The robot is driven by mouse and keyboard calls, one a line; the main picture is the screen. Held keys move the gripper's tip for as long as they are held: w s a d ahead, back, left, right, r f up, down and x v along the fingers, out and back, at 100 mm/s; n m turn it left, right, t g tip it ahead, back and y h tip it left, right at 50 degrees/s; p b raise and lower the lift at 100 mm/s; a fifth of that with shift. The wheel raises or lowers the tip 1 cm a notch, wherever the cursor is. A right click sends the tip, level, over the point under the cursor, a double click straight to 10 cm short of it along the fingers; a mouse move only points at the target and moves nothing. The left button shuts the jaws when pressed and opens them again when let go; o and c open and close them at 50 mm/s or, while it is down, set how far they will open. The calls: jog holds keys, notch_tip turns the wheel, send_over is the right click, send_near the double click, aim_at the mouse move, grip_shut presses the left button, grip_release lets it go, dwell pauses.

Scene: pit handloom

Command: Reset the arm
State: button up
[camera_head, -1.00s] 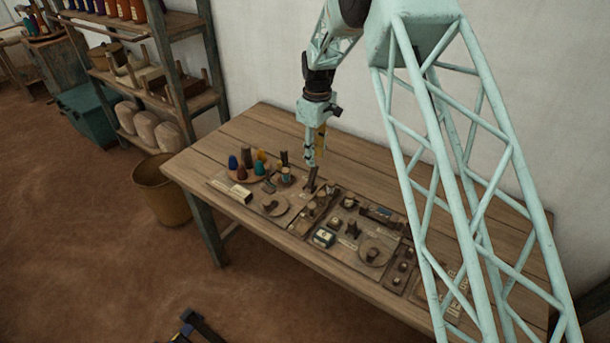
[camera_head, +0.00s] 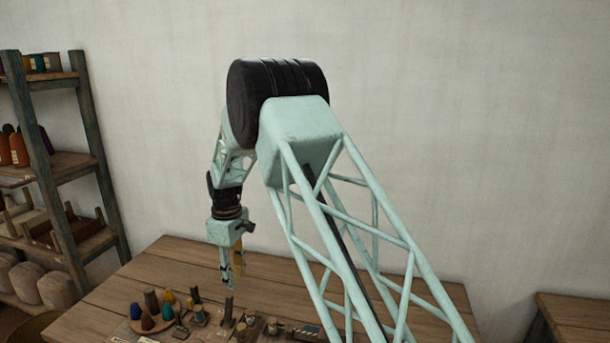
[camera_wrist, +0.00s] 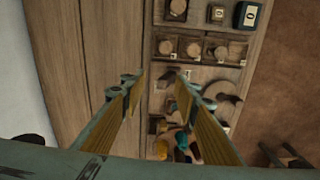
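My gripper (camera_head: 237,277) hangs pointing down above the wooden table (camera_head: 175,259), clear of the things on it. In the wrist view my gripper (camera_wrist: 160,82) shows two fingers with yellow inner faces, spread apart with nothing between them. The table (camera_wrist: 92,40) and the items on it lie below the fingers.
A round board (camera_head: 146,325) on the table carries several coloured cones. Small trays (camera_wrist: 222,50) with round pieces lie along one side of the table. A shelf rack (camera_head: 90,160) stands at the left. Another wooden table (camera_head: 580,318) is at the lower right. A plain wall is behind.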

jog(key=s+d+r+m+b, duration=0.1)
jog(key=s+d+r+m, duration=0.1)
jog(key=s+d+r, duration=0.4)
jog(key=s+d+r+m+t+b, duration=0.1)
jog(key=s+d+r, duration=0.1)
jog(key=d+r, duration=0.75)
jog(key=s+d+r+m+b, duration=0.1)
jog(key=s+d+r+m, duration=0.1)
jog(key=s+d+r, duration=0.4)
jog(key=s+d+r+m+t+b, duration=0.15)
jog(key=s+d+r+m, duration=0.25)
jog(key=s+d+r, duration=0.75)
jog(key=s+d+f+m+b, duration=0.1)
jog(key=s+d, duration=0.3)
jog(key=s, duration=0.6)
jog(key=s+d+f+m+t+b, duration=0.1)
jog(key=s+d+f+m, duration=0.1)
jog(key=s, duration=0.8)
jog(key=s+d+f+m+b, duration=0.1)
jog(key=s+d+f+m, duration=0.1)
jog(key=s+d, duration=0.4)
jog(key=s+f, duration=0.1)
jog(key=s, duration=0.3)
jog(key=shift+s, duration=0.2)
